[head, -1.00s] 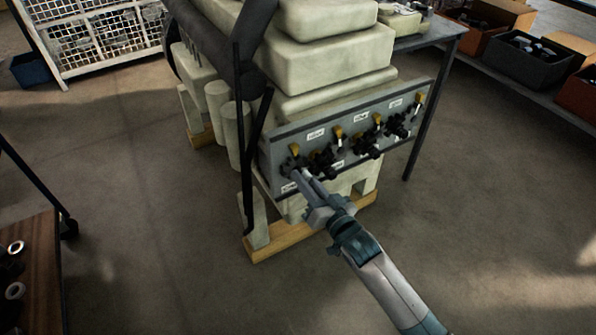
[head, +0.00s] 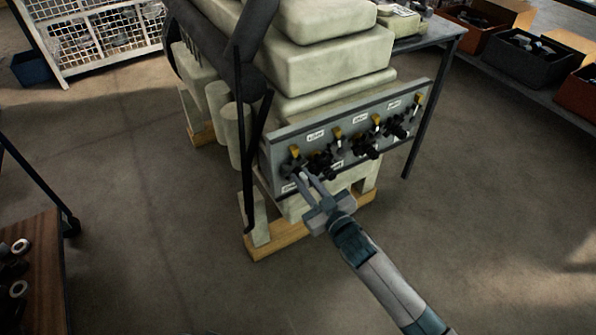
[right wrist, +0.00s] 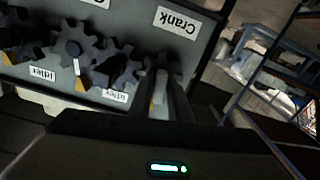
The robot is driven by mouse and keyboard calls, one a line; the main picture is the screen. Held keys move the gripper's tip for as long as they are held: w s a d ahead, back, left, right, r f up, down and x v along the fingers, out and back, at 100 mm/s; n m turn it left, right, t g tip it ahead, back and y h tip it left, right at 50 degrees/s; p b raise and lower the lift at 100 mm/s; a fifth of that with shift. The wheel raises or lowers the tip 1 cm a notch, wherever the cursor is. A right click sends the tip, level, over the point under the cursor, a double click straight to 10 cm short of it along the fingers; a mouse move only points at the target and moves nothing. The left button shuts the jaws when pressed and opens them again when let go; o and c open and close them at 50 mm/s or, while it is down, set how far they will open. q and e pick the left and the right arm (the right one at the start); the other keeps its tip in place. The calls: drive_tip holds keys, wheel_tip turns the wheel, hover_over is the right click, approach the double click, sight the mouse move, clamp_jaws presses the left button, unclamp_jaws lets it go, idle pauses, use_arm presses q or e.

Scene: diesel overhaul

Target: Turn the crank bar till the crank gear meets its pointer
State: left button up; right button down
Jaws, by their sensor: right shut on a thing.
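The crank gear (head: 291,165) is a dark toothed wheel at the left end of the grey gear panel (head: 275,150). A yellow pointer (head: 295,151) sits just above it in the head view. My right gripper (head: 303,178) reaches this gear from the lower right. In the right wrist view its fingers (right wrist: 165,90) are shut on a narrow grey piece, the crank bar (right wrist: 160,95), below the "Crank" label (right wrist: 177,20). The fingers hide most of the crank gear there, so I cannot tell whether its mark meets the pointer. My left gripper is not in view.
More dark gears (head: 367,147) with yellow pointers run rightward along the panel; idler gears (right wrist: 110,60) lie close beside my fingers. A dark upright bar (head: 243,150) stands left of the panel. A cart (head: 35,285) is at the left edge. The floor in front is clear.

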drive_tip(key=n, duration=0.3)
drive_tip(key=shift+p, duration=0.3)
drive_tip(key=shift+f+n, duration=0.1)
drive_tip(key=shift+n, duration=0.2)
drive_tip(key=n, duration=0.3)
drive_tip(key=shift+n, duration=0.3)
drive_tip(key=c, duration=1.3)
unclamp_jaws()
drive_tip(key=shift+c, duration=0.2)
drive_tip(key=shift+s+d, duration=0.1)
